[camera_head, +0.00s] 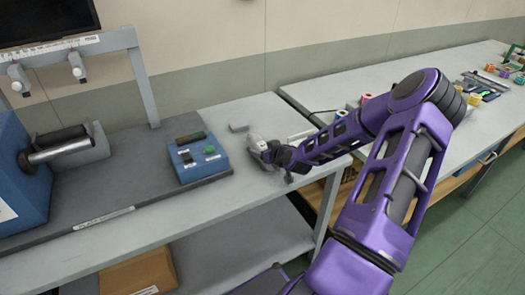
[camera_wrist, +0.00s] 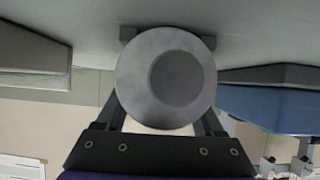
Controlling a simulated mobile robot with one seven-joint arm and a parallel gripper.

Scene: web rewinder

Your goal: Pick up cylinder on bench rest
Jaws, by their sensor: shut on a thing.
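The cylinder (camera_wrist: 150,90) fills the middle of the wrist view, seen end-on. It is grey with a darker round recess in its face. My gripper (camera_head: 262,153) is at the right end of the near bench, low over the top. Its two dark fingers run along both sides of the cylinder in the wrist view, shut on it. In the head view the cylinder is mostly hidden by my gripper. I cannot tell whether it still touches the rest.
A blue control box (camera_head: 198,160) with a green button stands left of my gripper. A blue machine with a metal shaft (camera_head: 62,148) is at the far left. A second bench (camera_head: 330,95) with coloured spools is at right.

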